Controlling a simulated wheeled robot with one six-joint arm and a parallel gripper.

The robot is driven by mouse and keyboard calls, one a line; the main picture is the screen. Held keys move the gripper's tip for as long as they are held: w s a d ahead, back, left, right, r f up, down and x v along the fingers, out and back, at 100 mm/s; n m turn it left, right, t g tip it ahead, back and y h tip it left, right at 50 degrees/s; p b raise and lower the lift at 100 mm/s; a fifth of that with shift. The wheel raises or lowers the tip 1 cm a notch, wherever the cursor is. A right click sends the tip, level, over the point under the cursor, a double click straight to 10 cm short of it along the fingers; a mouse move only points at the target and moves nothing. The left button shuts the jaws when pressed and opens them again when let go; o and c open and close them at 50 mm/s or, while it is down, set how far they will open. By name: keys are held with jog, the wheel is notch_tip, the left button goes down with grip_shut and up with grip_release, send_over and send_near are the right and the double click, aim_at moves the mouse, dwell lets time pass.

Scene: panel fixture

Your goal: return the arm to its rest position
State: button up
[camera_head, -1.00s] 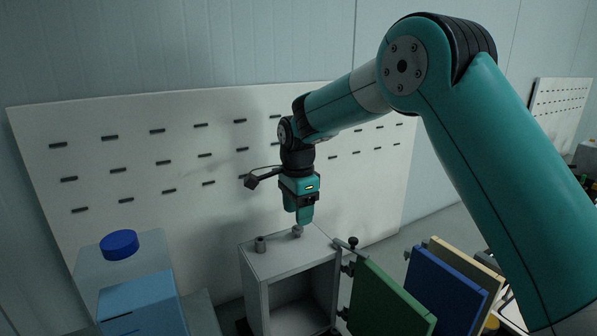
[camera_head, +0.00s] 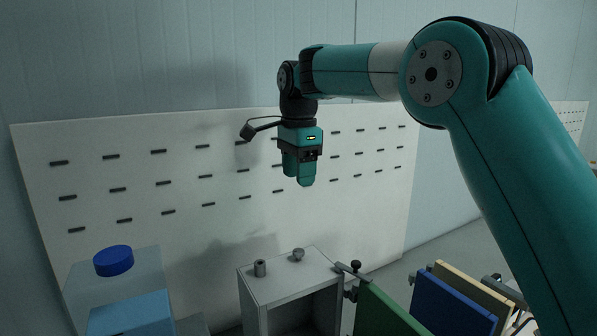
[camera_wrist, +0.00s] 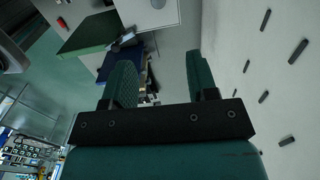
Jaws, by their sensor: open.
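My gripper (camera_head: 298,180) is open and empty in the head view. It points down and hangs in the air above the grey cabinet (camera_head: 290,284), clear of it. Two small grey knobs stand on the cabinet top: a left knob (camera_head: 260,268) and a right knob (camera_head: 298,254). In the wrist view the two fingers of my gripper (camera_wrist: 160,75) are spread apart with nothing between them. My teal arm reaches in from the right, with its forearm about level.
A white slotted panel (camera_head: 220,165) stands behind the gripper. A green door (camera_head: 385,312) is on the cabinet's right, with blue (camera_head: 452,305) and yellow (camera_head: 478,288) panels beyond. The air around the gripper is free.

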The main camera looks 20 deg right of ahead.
jog(key=s+a+f+n+y, duration=0.1)
jog(key=s+f+n, duration=0.2)
jog(key=s+n, duration=0.4)
jog(key=s+a+f+n+y, duration=0.1)
jog(key=s+n, duration=0.7)
jog(key=s, duration=0.8)
jog(key=s+a+f+n+y, duration=0.2)
jog(key=s+f+n, duration=0.2)
jog(key=s+n, duration=0.4)
jog(key=s, duration=0.3)
jog(key=shift+s+f, duration=0.3)
jog(key=shift+s, duration=0.05)
